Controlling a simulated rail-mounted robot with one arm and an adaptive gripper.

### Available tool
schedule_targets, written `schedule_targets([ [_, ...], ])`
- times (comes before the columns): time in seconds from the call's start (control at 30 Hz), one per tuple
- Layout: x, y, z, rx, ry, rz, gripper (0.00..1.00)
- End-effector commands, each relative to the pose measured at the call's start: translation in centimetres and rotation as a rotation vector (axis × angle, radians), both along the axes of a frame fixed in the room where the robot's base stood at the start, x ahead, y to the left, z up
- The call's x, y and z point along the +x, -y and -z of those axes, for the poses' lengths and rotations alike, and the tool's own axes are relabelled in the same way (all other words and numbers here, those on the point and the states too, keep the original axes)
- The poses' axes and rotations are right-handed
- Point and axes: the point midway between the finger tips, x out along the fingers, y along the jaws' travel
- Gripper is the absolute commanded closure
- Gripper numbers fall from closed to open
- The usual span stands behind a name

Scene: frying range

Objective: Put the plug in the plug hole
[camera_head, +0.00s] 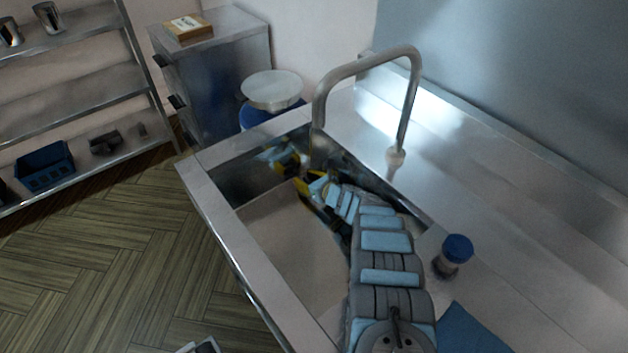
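The steel sink (290,240) is in the middle of the head view, with a tall curved tap (365,66) standing at its far edge. My gripper (288,166), with yellow and dark parts, reaches down into the far end of the basin. My arm comes from the lower right and covers part of the sink. The fingertips are small and dim there, so I cannot tell whether they are open or shut. I cannot make out the plug or the plug hole; both may be hidden by my gripper or arm.
A blue-lidded jar (454,252) and a blue cloth (466,331) are on the counter right of my arm. The counter (490,190) behind is clear. A lidded blue bin (270,96), a drawer cabinet (214,68) and a shelf (66,88) stand beyond the sink.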

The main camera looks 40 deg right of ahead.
Motion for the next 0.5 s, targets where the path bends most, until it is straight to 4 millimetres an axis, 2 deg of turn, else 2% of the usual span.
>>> schedule_targets([
  [0.03,-0.4,0.0,-0.8,0.001,-0.001,0.000,0.67],
  [0.5,-4.7,-0.1,-1.9,0.000,-0.004,0.004,0.67],
])
